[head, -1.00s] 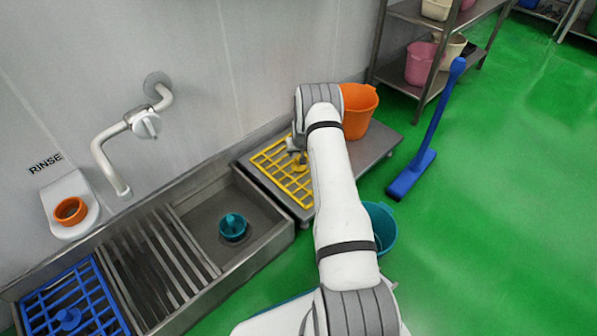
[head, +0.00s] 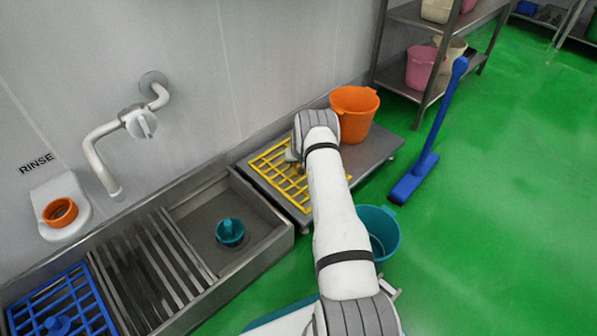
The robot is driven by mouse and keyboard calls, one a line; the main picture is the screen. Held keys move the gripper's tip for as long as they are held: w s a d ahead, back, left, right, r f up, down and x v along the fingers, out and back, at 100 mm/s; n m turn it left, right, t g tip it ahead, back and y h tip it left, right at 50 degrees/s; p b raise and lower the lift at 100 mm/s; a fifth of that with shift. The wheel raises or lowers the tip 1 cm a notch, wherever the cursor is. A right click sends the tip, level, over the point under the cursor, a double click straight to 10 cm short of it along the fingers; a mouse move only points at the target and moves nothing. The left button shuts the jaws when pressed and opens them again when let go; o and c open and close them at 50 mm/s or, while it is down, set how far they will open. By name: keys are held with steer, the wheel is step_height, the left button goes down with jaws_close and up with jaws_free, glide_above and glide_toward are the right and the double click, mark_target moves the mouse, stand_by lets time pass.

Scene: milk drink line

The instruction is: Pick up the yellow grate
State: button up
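The yellow grate (head: 276,172) lies flat on the left part of a low grey metal platform (head: 369,158), beside the sink. My arm reaches over it from the lower right and covers part of its right side. My gripper (head: 292,157) is at the grate's upper middle, mostly hidden behind my wrist. Its fingers do not show clearly, so I cannot tell whether they are open or shut, or touch the grate.
An orange bucket (head: 354,112) stands on the platform just behind my wrist. The sink (head: 264,237) with a teal plug (head: 230,232) is left. A teal bucket (head: 384,229) and a blue broom (head: 432,140) are on the right. A shelf (head: 398,78) stands behind.

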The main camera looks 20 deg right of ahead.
jaws_close()
stand_by(0.5)
